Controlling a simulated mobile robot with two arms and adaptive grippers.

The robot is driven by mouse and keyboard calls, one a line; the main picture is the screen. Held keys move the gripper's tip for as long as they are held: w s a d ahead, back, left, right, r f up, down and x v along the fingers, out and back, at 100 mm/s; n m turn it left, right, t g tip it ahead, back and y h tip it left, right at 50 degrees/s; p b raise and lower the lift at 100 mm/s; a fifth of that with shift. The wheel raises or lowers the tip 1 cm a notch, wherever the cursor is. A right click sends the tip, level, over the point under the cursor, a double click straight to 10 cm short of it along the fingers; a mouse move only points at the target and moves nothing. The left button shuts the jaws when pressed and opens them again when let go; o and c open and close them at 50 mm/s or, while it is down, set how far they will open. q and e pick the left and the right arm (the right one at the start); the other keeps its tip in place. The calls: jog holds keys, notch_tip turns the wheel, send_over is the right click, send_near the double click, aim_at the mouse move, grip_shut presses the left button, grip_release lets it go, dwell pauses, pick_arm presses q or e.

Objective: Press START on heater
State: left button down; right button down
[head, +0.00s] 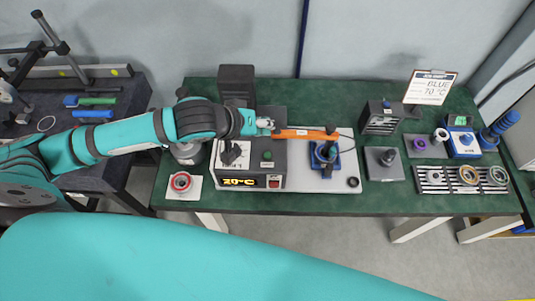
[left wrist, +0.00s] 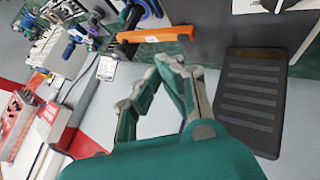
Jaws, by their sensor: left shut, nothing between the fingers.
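The heater (head: 249,163) is a dark box on the bench with a lit display (head: 239,182) that seems to read 70 °C. A green button (head: 267,155) sits on its top, and a red switch (head: 274,182) is on its front; I cannot read a START label. My left gripper (head: 268,124) is shut and empty, above the heater's back part, beside the left end of an orange bar (head: 304,133). In the left wrist view the gripper fingers (left wrist: 172,62) show near the orange bar (left wrist: 155,35). My right gripper is not in view.
Right of the heater a blue fixture (head: 325,158) stands under the orange bar. Further right are a grey block (head: 384,164), a ring tray (head: 433,180) and a clipboard (head: 430,87) reading BLUE 70 °C.

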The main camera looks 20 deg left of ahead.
pick_arm(q)
jog(key=b, duration=0.7)
send_over(265, 153)
notch_tip(265, 153, down, 6)
jog(key=shift+f, duration=0.2)
jog(key=shift+d+f+b, duration=0.1)
jog(key=shift+f+b, duration=0.2)
jog(key=shift+f, duration=0.65)
jog(key=shift+f, duration=0.1)
jog(key=shift+f, duration=0.25)
